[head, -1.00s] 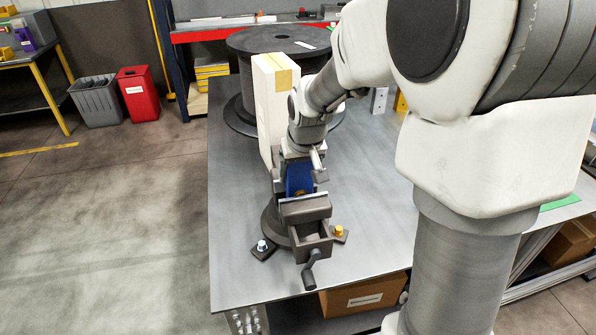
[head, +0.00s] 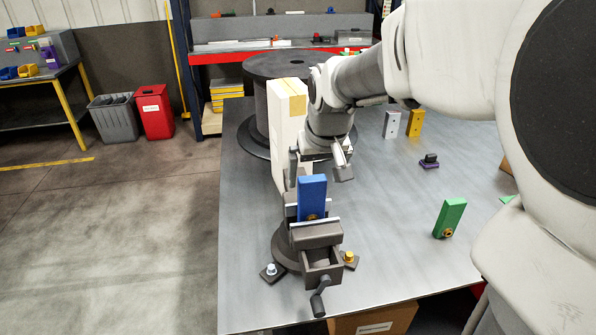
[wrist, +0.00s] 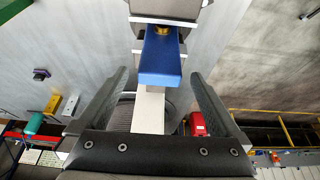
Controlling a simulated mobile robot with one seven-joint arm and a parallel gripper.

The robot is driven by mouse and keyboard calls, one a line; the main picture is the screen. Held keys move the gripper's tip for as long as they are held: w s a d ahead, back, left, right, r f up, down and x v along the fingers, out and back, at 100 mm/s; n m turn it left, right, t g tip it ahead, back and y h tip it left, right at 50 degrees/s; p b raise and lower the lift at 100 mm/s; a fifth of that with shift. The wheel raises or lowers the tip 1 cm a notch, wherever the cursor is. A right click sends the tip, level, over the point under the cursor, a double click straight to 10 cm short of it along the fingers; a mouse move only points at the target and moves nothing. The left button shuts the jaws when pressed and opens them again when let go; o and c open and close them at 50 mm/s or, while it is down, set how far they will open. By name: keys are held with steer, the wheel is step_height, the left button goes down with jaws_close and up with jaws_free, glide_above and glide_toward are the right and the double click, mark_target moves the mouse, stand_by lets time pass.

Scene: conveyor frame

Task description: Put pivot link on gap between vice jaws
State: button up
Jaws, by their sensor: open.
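A blue pivot link (head: 312,195) stands upright in the gap between the jaws of the grey vice (head: 317,235), with a brass-coloured bushing low on its face. In the wrist view the blue link (wrist: 160,60) shows end-on, with part of the vice (wrist: 165,10) beyond it. My gripper (head: 320,168) is open and empty, above and behind the link. Its fingers are spread to either side of the link in the wrist view (wrist: 158,85) and appear clear of it. The link's lower end is hidden by the vice.
A tall white box (head: 288,125) and a dark cable spool (head: 262,110) stand close behind the vice. Grey (head: 391,125) and yellow (head: 415,123) blocks stand farther back.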

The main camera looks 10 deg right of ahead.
steer(key=shift+v, duration=1.2)
steer(key=s+t, duration=0.1)
steer(key=s, duration=1.9)
steer(key=shift+r, duration=0.2)
